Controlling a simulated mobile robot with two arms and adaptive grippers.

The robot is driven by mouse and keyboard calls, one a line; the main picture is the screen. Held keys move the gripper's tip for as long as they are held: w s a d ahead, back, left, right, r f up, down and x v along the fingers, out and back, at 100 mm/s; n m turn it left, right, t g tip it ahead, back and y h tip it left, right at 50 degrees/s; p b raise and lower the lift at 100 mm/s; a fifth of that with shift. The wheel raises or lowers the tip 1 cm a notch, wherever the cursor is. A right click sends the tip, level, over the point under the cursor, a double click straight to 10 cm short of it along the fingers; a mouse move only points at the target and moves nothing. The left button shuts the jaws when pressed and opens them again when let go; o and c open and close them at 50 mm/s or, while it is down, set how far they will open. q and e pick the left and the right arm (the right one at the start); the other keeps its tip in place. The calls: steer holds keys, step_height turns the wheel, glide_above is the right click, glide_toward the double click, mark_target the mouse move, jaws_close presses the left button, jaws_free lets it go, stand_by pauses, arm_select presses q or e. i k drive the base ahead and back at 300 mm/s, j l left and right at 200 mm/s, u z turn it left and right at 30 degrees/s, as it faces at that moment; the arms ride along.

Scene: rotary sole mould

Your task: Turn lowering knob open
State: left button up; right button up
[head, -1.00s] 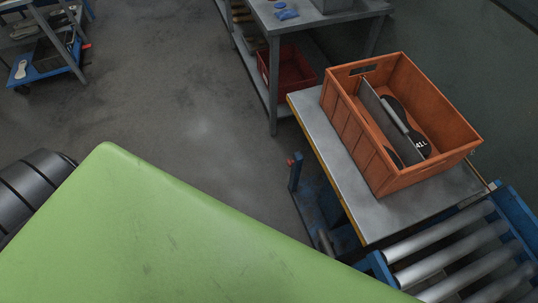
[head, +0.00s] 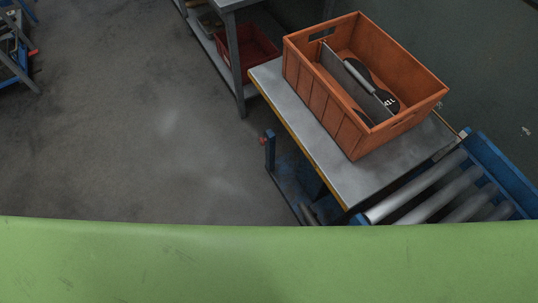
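No lowering knob can be made out in the head view. Neither of my grippers is in the picture. A large green surface (head: 260,262) fills the bottom of the view from side to side and hides what lies below it. I cannot tell what it belongs to.
An orange crate (head: 322,105) with a divider and dark soles (head: 372,80) inside stands on a grey lift table (head: 350,183). A roller conveyor (head: 425,195) adjoins it at right. A red crate (head: 262,48) sits under a bench at the back.

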mark_target(261, 140)
steer(key=i+j, duration=0.1)
steer(key=j, duration=0.3)
steer(key=i+j+u, duration=0.1)
steer(key=j, duration=0.35)
steer(key=i+j+u, duration=0.1)
steer(key=j, duration=0.3)
steer(key=i+j, duration=0.15)
steer(key=j, duration=0.25)
